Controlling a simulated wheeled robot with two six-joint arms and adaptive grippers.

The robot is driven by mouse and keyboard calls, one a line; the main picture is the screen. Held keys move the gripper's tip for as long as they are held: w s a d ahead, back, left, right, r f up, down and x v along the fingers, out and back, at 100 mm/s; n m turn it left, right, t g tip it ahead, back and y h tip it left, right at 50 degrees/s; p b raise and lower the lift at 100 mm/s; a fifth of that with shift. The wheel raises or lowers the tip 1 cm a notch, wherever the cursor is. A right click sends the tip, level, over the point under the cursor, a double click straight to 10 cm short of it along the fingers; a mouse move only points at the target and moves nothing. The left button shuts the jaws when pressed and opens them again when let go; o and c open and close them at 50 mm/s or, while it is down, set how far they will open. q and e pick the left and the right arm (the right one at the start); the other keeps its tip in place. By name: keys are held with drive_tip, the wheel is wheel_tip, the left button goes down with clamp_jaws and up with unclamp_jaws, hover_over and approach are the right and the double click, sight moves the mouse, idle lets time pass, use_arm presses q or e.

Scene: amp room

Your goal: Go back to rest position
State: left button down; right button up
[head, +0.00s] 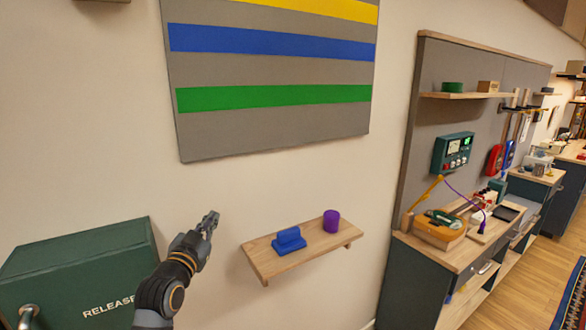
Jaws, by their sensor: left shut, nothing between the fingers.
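My left gripper (209,222) is shut and empty. It is raised in front of the pale wall, just left of a small wooden wall shelf (275,265), and apart from it. My left arm comes up from the bottom left, in front of the right side of a green box. My right gripper is not in the head view.
A blue object (289,240) and a purple cylinder (331,221) stand on the shelf. The green box (75,265), marked RELEASE, is at the lower left. A striped grey panel (270,122) hangs above. A cluttered workbench (455,253) stands at the right, with open floor (540,275) beside it.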

use_arm(q)
drive_tip(key=s+f+n+g+y, duration=0.1)
drive_tip(key=s+f+g, duration=0.5)
drive_tip(key=f, duration=0.9)
drive_tip(key=s+a+f+n+g+y, duration=0.1)
drive_tip(key=s+f+g, duration=0.2)
drive_tip(key=s+f, duration=0.45)
drive_tip(key=s+a+f+n+g+y, duration=0.1)
drive_tip(key=s+f+g, duration=0.25)
drive_tip(key=s, duration=0.75)
drive_tip(key=s+a+f+n+g, duration=0.2)
drive_tip(key=s+f+g, duration=0.1)
drive_tip(key=s+f, duration=0.55)
drive_tip(key=s+a+f+g, duration=0.1)
drive_tip(key=s+f, duration=0.1)
drive_tip(key=f, duration=1.1)
drive_tip(key=s+a+f, duration=0.1)
drive_tip(key=s+f, duration=0.2)
drive_tip(key=f, duration=0.9)
drive_tip(key=s+a+f+g, duration=0.1)
drive_tip(key=s+f, duration=1.4)
drive_tip(key=s, duration=0.2)
